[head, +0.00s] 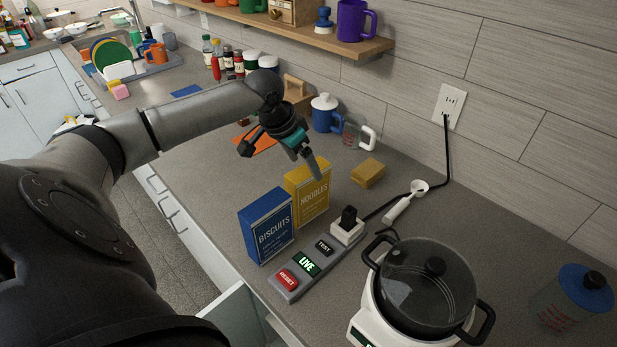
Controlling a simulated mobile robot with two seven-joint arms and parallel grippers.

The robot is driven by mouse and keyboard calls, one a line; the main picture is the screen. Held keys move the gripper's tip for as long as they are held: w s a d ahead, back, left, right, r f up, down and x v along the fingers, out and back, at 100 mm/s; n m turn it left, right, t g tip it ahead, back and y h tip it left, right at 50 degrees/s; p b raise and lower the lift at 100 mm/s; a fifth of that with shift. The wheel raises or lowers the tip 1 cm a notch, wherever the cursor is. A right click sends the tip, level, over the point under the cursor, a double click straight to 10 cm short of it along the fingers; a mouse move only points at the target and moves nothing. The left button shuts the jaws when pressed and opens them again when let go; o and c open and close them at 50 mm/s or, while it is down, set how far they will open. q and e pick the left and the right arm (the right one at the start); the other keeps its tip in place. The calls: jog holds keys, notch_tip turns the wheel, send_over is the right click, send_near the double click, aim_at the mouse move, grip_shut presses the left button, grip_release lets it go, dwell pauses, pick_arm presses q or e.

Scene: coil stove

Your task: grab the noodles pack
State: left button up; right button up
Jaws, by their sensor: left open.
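The yellow noodles pack (312,196) stands upright on the grey counter, right beside the blue biscuits box (266,228). My left gripper (282,160) is above and slightly behind the noodles pack in the head view. Its jaws are open, with one finger in front of the pack's top edge in the picture and the other out to the left. I cannot tell whether the finger touches the pack. The noodles pack's front label is in plain sight. My right gripper is not in view.
A power strip (303,268) with buttons and a plug lies in front of the boxes. A lidded pot (428,285) stands on a white coil stove at right. A shelf (300,36) overhangs the back.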

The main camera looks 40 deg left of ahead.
aim_at(304, 172)
pick_arm(q)
jog(key=x, duration=0.6)
jog(key=shift+s+a+f, duration=0.2)
jog(key=shift+f, duration=0.1)
grip_shut()
dwell(0.5)
jog(key=shift+r, duration=0.1)
